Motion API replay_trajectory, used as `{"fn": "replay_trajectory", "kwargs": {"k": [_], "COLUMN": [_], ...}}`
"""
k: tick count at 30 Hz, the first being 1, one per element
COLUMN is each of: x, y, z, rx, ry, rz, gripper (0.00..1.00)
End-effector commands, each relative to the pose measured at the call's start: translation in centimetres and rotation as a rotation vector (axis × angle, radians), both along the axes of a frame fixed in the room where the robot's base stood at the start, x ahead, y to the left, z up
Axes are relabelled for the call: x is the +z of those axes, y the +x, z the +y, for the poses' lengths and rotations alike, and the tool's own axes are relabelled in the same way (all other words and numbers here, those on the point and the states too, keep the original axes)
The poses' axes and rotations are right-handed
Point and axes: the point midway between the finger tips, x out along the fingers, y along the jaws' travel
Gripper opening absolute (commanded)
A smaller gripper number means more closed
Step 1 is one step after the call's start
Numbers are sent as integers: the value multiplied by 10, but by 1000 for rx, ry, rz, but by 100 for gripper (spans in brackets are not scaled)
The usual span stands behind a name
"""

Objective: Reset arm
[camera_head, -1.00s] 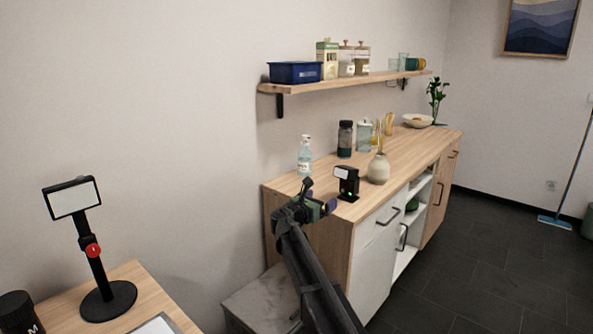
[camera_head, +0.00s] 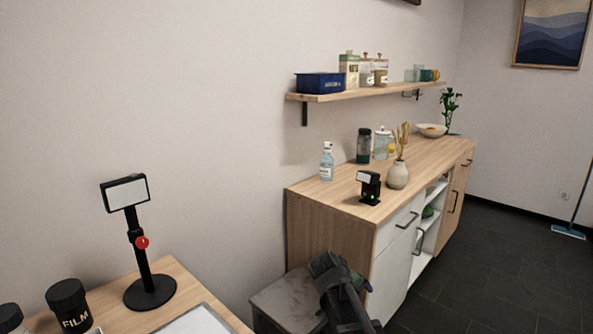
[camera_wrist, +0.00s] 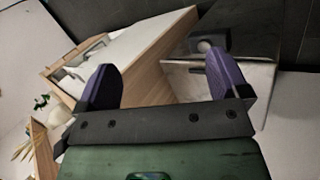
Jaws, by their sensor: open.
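My gripper (camera_wrist: 165,75) shows in the wrist view with its two purple fingers spread wide apart and nothing between them. The wood-and-white cabinet appears tilted behind the fingers. In the head view my dark arm is low at the bottom middle, in front of the near end of the cabinet (camera_head: 330,232). The arm touches nothing that I can make out.
A small black device with a green light (camera_head: 370,187), a bottle (camera_head: 327,163) and a vase (camera_head: 398,175) stand on the cabinet. A shelf (camera_head: 345,94) hangs above. At lower left, a table holds a black stand with a white panel (camera_head: 127,193) and a film canister (camera_head: 70,304).

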Motion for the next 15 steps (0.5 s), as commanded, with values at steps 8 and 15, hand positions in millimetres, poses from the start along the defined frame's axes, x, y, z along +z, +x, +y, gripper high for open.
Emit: {"fn": "replay_trajectory", "kwargs": {"k": [8, 15], "x": [-28, 66], "y": [-188, -186], "z": [0, -17], "rx": [-493, -529], "ry": [572, 578], "rz": [128, 114], "gripper": [93, 93]}}
